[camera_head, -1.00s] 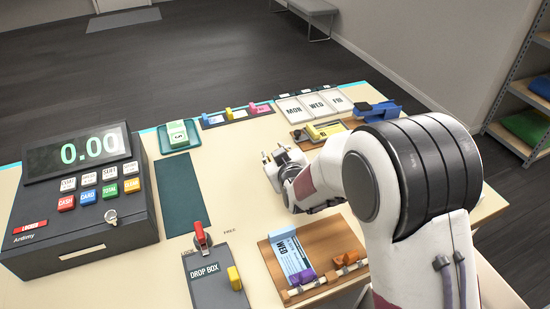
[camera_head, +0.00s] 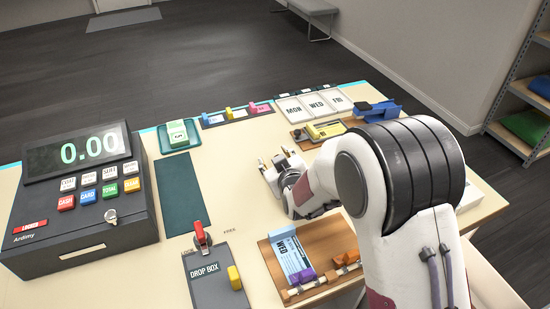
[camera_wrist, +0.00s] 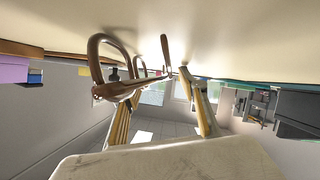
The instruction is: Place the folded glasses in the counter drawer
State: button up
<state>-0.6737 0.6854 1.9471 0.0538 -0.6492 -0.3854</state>
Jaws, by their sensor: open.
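Brown-rimmed glasses (camera_wrist: 98,58) show close up in the wrist view, against the pale counter top, which appears at the top of that view. Their rim and thin brown arms lie at and between my fingertips. My gripper (camera_head: 276,161) is open, low over the middle of the counter, and its two fingers with yellowish pads also show in the wrist view (camera_wrist: 160,76). The left finger overlaps the glasses in that view; I cannot tell whether it touches them. In the head view I cannot make out the glasses. No open counter drawer can be made out.
The cash register (camera_head: 85,195) stands at the left. A drop box (camera_head: 213,283) with a red lever and a wooden board (camera_head: 325,245) with a ticket are near the front. Day cards (camera_head: 311,105) and a blue stapler-like object (camera_head: 378,110) lie at the back right.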

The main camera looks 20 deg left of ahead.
jog(key=shift+r, duration=0.1)
jog(key=shift+v, duration=6)
